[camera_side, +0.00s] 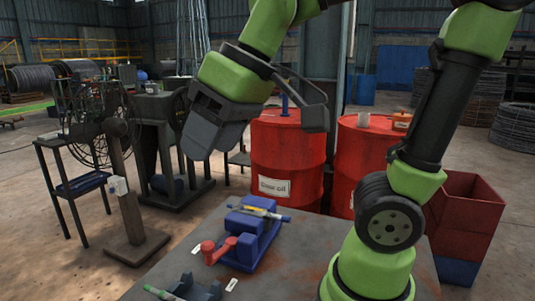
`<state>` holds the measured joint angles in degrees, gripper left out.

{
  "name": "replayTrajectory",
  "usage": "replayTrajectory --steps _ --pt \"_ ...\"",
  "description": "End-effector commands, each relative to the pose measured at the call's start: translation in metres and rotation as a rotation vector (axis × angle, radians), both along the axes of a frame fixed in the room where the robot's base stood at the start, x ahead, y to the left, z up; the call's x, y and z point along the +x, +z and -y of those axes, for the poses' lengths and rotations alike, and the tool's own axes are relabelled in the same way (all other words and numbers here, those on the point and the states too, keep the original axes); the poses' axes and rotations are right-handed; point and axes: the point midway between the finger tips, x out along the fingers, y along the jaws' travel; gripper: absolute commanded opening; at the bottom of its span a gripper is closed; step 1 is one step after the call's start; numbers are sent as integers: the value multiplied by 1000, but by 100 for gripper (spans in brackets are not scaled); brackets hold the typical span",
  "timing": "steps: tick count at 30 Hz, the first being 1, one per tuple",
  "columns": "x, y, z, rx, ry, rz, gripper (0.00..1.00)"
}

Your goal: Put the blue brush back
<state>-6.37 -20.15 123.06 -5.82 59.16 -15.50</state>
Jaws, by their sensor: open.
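My gripper (258,138) is open and empty, high above the grey table, with its dark jaws spread wide in front of a red drum. A slim brush-like stick (258,212) with a yellow middle and blue ends lies across the top of a blue block-shaped fixture (250,247) on the table. A small upright blue object (284,105) stands on the left red drum; I cannot tell whether it is a brush. A dark cradle (200,291) at the table's front holds a green-and-grey stick (165,293). My gripper touches none of these.
A red handle-like part (216,252) sits beside the blue fixture on the table (300,258). Two red drums (287,160) (368,150) stand behind; the right one carries a pale cup (363,120) and an orange item (402,121). A red-and-blue bin (465,215) stands right, a fan (115,150) left.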

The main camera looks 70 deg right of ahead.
Motion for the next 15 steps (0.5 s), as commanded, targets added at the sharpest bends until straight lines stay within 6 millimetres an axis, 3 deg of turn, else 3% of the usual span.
replayTrajectory --steps 3,6,15 --pt "-34 -5 11 82 -163 58 53" --pt "-51 -13 16 136 -261 88 53" --pt "-65 -21 19 185 -345 110 53"
